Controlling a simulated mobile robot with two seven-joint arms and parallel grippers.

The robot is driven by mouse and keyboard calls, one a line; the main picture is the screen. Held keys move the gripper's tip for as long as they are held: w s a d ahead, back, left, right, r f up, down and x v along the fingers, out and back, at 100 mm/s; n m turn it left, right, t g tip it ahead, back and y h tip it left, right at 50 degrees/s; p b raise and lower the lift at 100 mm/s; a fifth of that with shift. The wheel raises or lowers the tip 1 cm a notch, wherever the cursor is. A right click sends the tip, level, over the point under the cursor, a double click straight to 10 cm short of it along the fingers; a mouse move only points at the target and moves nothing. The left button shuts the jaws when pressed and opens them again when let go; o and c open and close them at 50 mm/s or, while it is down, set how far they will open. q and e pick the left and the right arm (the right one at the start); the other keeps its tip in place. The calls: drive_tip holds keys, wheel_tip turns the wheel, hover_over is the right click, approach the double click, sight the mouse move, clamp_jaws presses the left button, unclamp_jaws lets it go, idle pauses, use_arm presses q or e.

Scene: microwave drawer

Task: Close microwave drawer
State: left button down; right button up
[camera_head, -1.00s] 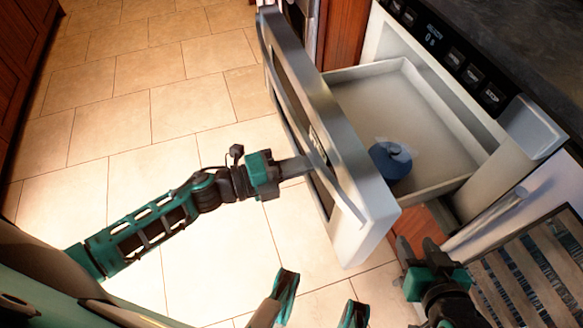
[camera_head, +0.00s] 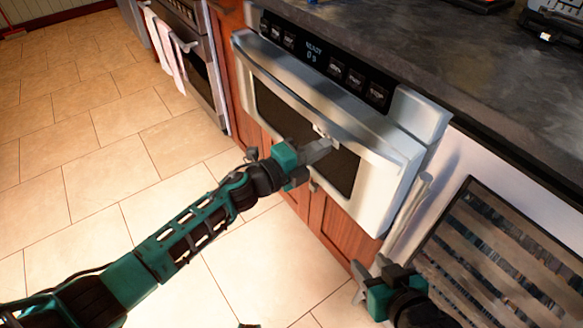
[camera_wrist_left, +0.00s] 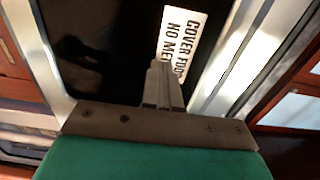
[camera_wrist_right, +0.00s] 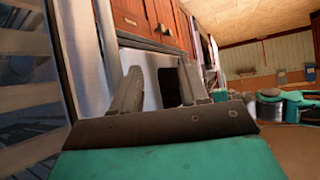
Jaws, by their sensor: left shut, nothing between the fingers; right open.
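The microwave drawer (camera_head: 385,190) is a silver front with a dark window and a long bar handle, below a black control panel (camera_head: 325,60) reading READY. The front sits against the cabinet and its inside is hidden. My left gripper (camera_head: 322,150) is shut and empty, its tips at the drawer front near the handle. In the left wrist view the shut fingers (camera_wrist_left: 160,85) are against the dark window, by a white label (camera_wrist_left: 182,45). My right gripper (camera_head: 362,280) is open and empty, low and right of the drawer. Its spread fingers (camera_wrist_right: 158,90) show in the right wrist view.
A dark countertop (camera_head: 430,50) runs above the drawer. A striped panel (camera_head: 500,260) with a handle stands at the right. An oven with hanging towels (camera_head: 165,50) is at the far left. The tiled floor (camera_head: 90,150) is clear.

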sight(335, 141)
use_arm(q)
drive_tip(key=b+x, duration=0.1)
drive_tip(key=x, duration=0.3)
drive_tip(key=shift+w+d+f, duration=0.1)
drive_tip(key=shift+d, duration=0.05)
drive_tip(key=shift+w+d+r, duration=0.1)
drive_tip(key=shift+r, duration=0.2)
use_arm(e)
drive_tip(key=shift+w+a, duration=0.15)
drive_tip(key=shift+a, duration=0.35)
